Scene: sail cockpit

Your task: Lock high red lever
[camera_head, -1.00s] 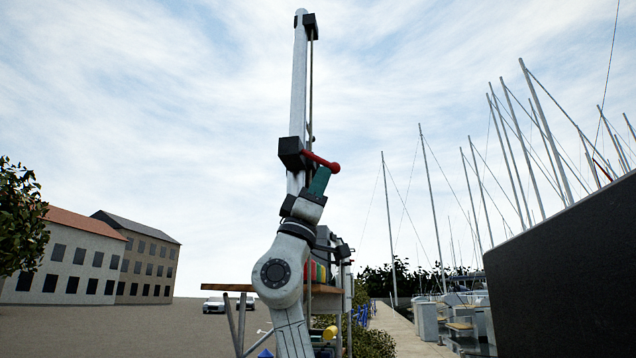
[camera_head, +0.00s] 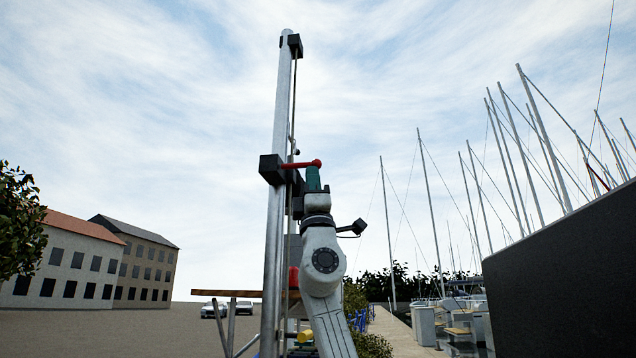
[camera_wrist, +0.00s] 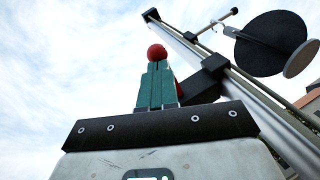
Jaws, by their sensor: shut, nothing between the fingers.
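The high red lever (camera_head: 303,164) sticks out to the right, nearly level, from a black block (camera_head: 271,169) on a tall grey mast (camera_head: 279,110). Its round red knob is at the right end. My gripper (camera_head: 313,172) has green fingers, pointing up, with their tips just below the lever near its knob. In the wrist view, the red knob (camera_wrist: 157,52) shows just beyond the tips of my shut green fingers (camera_wrist: 157,72). Nothing is seen between the fingers. I cannot tell whether the tips touch the lever.
A rope (camera_head: 293,105) runs down beside the mast. In the wrist view, a black disc (camera_wrist: 270,42) hangs near the mast's right side. A wooden board (camera_head: 240,293) stands low behind the mast. A dark panel (camera_head: 565,285) fills the lower right. Open sky surrounds the lever.

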